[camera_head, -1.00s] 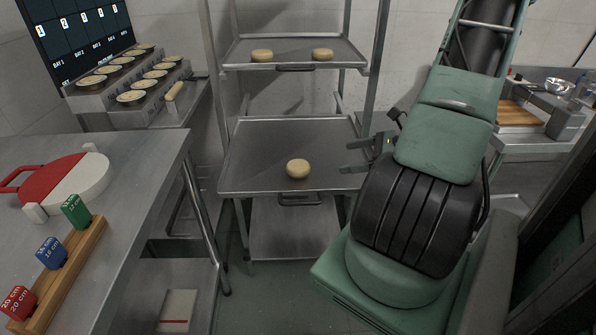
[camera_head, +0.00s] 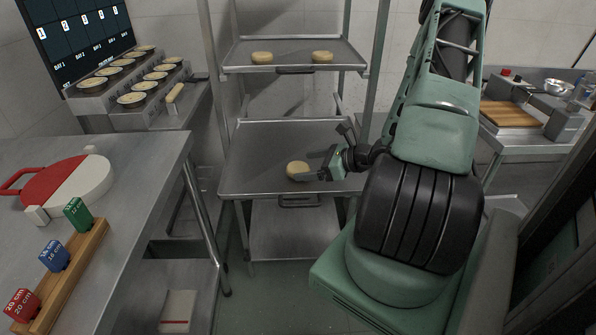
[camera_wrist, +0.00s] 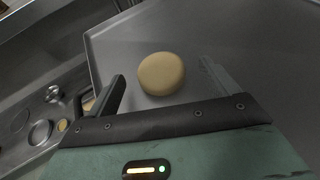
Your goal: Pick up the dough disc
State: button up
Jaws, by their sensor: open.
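A round, pale tan dough disc (camera_head: 297,169) lies on the lower tray (camera_head: 250,182) of the metal rack, near the tray's front. My gripper (camera_head: 318,164) is just right of the disc in the head view, reaching in over the tray. In the wrist view the disc (camera_wrist: 161,73) lies ahead, between the lines of my two spread fingers (camera_wrist: 165,88). The fingers are open and nothing is held. I cannot tell whether either finger touches the disc. In the head view the fingertips are small and partly unclear near the disc's right edge.
An upper tray (camera_head: 292,58) with two more discs is above the lower one. Rack posts (camera_head: 369,100) stand close to my arm. A steel table (camera_head: 120,150) at left holds a red and white round tool (camera_head: 70,180) and a wooden block holder (camera_head: 75,270).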

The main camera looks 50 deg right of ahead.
aim_at(289, 168)
jog(key=shift+x, duration=1.95)
jog(key=c, duration=1.1)
jog(key=shift+r, duration=0.1)
